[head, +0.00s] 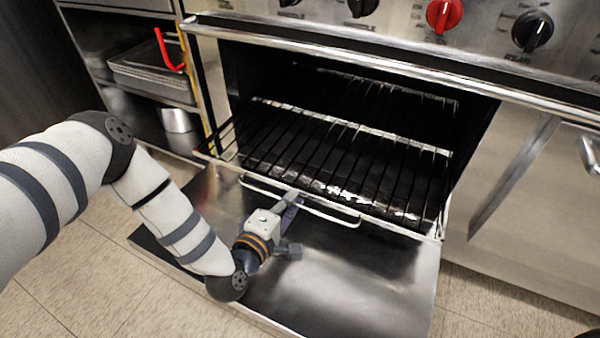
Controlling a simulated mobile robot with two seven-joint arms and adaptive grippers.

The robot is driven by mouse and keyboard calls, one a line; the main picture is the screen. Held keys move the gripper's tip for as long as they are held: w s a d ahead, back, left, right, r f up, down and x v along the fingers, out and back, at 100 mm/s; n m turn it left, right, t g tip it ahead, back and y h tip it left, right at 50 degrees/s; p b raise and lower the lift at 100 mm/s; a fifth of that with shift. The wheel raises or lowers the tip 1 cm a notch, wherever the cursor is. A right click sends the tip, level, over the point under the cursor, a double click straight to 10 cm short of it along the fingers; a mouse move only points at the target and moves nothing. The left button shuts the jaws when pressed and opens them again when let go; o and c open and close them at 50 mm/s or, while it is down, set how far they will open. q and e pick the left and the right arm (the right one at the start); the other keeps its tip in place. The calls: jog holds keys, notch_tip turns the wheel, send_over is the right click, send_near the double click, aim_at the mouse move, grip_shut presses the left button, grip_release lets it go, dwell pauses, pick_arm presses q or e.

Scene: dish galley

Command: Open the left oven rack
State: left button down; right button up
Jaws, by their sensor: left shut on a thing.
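The oven (350,128) stands open, with its steel door (350,270) folded down flat in front. A thin metal bar (335,217) runs along the rack's front, above the door. My left gripper (291,199) comes in from the lower left over the door and is shut on this bar, left of the rack's middle. The fingertips are small in view and the exact contact is hard to see. My right gripper is not in view.
Above the oven is a panel with a red knob (441,14) and black knobs. A long handle bar (350,61) crosses the oven top. Open shelves with trays (150,80) stand at the left. A steel cabinet (535,215) adjoins at the right. Tiled floor lies in front.

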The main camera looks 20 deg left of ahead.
pick_arm(q)
jog(key=shift+s+p, duration=0.45)
jog(key=shift+s, duration=1.15)
jog(key=c, duration=1.8)
grip_release()
jog(key=shift+o, duration=0.2)
jog(key=s+r, duration=0.2)
jog(key=s, duration=0.9)
jog(key=shift+s+a+r, duration=0.2)
jog(key=shift+s, duration=0.2)
